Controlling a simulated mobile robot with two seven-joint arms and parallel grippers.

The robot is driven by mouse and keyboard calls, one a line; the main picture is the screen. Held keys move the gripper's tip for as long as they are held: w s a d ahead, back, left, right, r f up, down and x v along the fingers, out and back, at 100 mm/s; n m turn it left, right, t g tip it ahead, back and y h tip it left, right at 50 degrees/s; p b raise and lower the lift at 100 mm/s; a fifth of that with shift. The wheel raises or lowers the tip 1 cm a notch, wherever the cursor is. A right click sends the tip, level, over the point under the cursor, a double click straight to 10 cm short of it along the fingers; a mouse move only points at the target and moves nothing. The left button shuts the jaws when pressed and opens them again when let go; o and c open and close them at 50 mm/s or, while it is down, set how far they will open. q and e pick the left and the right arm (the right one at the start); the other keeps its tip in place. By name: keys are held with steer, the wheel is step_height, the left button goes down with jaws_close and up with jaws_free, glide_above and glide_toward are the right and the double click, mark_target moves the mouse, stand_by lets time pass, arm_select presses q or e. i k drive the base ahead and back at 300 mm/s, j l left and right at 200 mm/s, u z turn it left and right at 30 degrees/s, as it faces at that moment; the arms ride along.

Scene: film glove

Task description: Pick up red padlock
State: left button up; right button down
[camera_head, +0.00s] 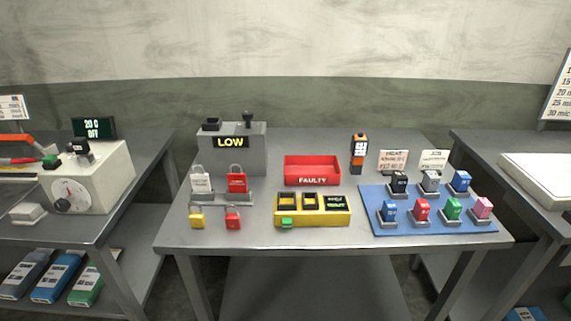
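A red padlock (237,184) with a grey shackle and a small label stands upright on a grey rack (222,197), at the left part of the middle table. A white padlock (200,183) with a similar shackle stands to its left on the same rack. In front of the rack is a smaller red block-like item (233,221), with a yellow one (196,221) to its left; I cannot tell exactly what these two are. Neither of my grippers is in view.
A grey box marked LOW (253,155) stands behind the rack. To the right are a red FAULTY bin (312,164), a yellow tester (340,218) and a blue board (380,224) with several coloured items. Bare table (240,242) shows along the front edge.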

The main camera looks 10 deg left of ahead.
mark_target(233, 220)
steer(key=i+l, duration=0.15)
steer(key=l, duration=0.15)
steer(key=i+l, duration=0.1)
steer(key=l, duration=0.2)
steer(key=i+l+u, duration=0.1)
steer(key=u, duration=1.3)
steer(key=l, duration=0.1)
